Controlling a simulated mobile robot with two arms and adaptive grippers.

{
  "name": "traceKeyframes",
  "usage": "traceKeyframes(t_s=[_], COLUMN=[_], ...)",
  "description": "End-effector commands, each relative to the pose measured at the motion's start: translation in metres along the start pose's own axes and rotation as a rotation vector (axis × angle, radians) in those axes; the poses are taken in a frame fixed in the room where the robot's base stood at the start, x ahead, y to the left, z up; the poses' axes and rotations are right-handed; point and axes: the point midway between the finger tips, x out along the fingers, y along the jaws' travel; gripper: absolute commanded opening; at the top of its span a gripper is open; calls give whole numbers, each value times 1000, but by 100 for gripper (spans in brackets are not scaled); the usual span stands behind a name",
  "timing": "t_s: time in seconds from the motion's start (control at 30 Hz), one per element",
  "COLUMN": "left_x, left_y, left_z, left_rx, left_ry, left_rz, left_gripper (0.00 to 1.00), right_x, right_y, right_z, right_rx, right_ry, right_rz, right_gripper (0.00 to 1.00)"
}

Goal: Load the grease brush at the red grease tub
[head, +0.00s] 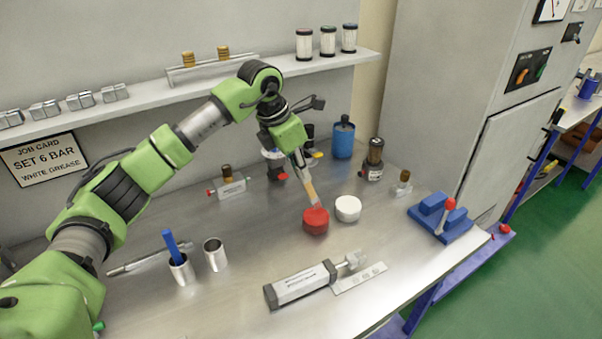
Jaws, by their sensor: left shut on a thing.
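The red grease tub (316,222) stands on the grey bench near its middle. My left gripper (299,157) is above it, shut on the grease brush (309,190). The brush points downward, and its lower end is at the top of the red tub. I cannot tell whether the bristles are inside the tub or only touching its top. A white tub (348,208) stands just right of the red one. My right gripper is not in the view.
A cylinder (301,286) lies in front of the tubs, beside a small flat plate (360,278). Two metal cups (215,255) stand at left, one holding a blue-handled tool (170,243). A blue clamp (440,217) is at right. A job card (43,155) reads "SET 6 BAR, WHITE GREASE".

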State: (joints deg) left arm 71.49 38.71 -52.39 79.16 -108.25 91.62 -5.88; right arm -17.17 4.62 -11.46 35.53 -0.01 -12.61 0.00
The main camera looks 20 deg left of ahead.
Motion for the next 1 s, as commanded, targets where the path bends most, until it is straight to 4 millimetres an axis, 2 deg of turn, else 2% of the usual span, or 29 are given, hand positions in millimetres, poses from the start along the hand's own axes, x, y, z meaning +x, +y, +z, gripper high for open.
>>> traceKeyframes(t_s=[0.1, 0.5, 1.0], left_x=[-12, -40, -40], left_y=[0, 0, 0], left_z=[4, 14, 14], left_rx=[0, -1, 0], left_ry=[-1, 1, 0], left_rz=[1, 0, 0], left_gripper=[0, 0, 0], right_x=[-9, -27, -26], right_y=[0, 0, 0], right_z=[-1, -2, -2], right_rx=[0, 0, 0], right_ry=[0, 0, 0], right_rz=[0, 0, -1], right_gripper=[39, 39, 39])
